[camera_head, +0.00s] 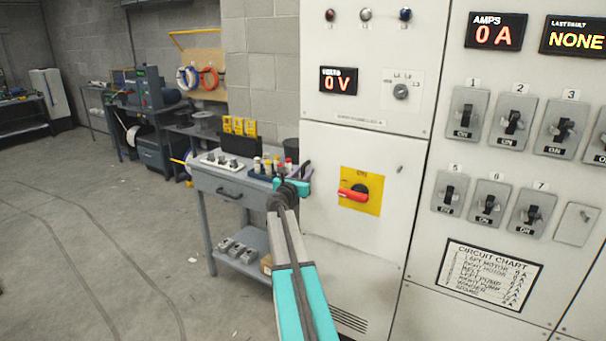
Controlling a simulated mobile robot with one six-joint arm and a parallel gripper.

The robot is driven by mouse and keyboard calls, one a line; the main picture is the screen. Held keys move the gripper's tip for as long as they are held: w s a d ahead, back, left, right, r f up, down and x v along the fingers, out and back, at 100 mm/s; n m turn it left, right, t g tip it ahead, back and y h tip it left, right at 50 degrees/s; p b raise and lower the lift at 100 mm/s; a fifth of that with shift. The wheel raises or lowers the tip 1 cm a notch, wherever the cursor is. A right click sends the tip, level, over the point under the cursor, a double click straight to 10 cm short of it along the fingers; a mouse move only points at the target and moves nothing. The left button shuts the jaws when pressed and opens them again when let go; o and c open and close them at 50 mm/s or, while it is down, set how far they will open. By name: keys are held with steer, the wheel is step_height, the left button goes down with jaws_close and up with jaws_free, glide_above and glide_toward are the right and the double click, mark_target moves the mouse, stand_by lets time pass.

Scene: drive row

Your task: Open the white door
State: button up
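A white cabinet door (330,222) is in the middle of the head view, flush with the cabinet and shut. It carries a yellow plate (372,183) with a red rotary handle (352,194), which lies roughly level and points left. My arm hides part of the door's left side. The fingers are small and dark, so their opening is unclear.
A grey workbench (229,186) with bottles and parts stands left of the cabinet, behind my gripper. Above the door is a panel with a 0 V display (338,81). Several switches (512,121) and a circuit chart (487,275) are at right.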

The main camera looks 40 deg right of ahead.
steer(key=shift+c, duration=0.2)
jaws_close()
steer(key=shift+s+a, duration=0.1)
steer(key=shift+s, duration=0.05)
